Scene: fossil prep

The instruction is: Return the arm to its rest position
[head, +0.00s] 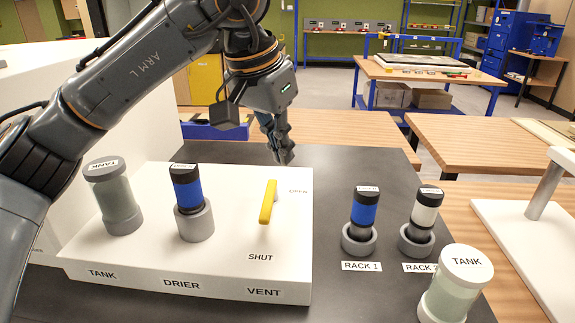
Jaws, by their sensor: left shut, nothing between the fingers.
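My left arm comes in from the left and arches over the white station (140,245). My left gripper (284,158) is shut and empty, above the back edge of the station, behind the yellow vent lever (268,202). The lever lies between the OPEN and SHUT labels, its long part pointing toward SHUT. On the station, a grey-capped tank (118,205) stands at the TANK label and a blue cartridge (187,190) stands in the DRIER holder. My right gripper is not in view.
A blue cartridge (365,208) stands in rack 1 and a white cartridge (425,212) in rack 2. A white-capped tank (455,285) stands at the front right. A white stand (525,225) is at the right. The dark mat (345,170) is clear behind the racks.

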